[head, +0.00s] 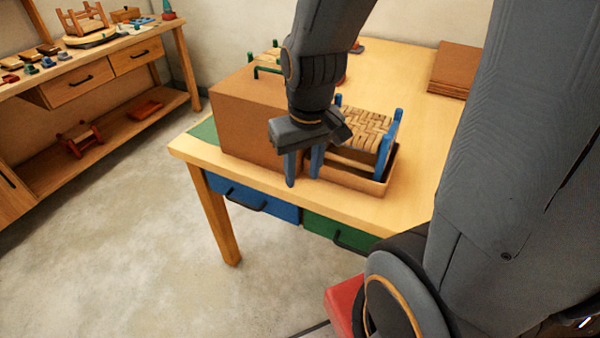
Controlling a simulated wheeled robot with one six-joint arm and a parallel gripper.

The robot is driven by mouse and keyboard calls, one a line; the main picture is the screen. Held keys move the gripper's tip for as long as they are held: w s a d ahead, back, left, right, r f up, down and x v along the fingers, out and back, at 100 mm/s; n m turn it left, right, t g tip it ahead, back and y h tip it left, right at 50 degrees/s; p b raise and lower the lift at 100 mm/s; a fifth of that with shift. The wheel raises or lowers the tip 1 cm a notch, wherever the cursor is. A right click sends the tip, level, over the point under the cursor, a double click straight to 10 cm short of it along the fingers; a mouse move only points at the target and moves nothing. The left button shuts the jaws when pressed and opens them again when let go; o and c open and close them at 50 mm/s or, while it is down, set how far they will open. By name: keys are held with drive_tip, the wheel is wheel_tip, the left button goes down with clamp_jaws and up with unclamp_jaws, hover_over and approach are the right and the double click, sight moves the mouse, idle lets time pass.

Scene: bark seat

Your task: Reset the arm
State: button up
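My gripper (300,158) hangs from the dark grey arm in the middle of the head view, in front of the cardboard box and the left side of a small stool. The stool has blue posts and a woven bark seat (362,130), and stands upright in a shallow brown tray (349,184). A blue post shows close beside the finger; I cannot tell whether they touch.
The cardboard box (240,125) stands left of the tray on the wooden table (408,165). Blue (250,198) and green (338,232) drawers sit under its front edge. Brown boards (455,68) are stacked at back right. A workbench (110,60) stands at left, with open floor between.

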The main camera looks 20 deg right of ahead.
drive_tip(key=shift+s+a+f, duration=0.15)
drive_tip(key=shift+a, duration=0.25)
drive_tip(key=shift+f+b, duration=0.7)
drive_tip(key=shift+f, duration=0.05)
idle(0.4)
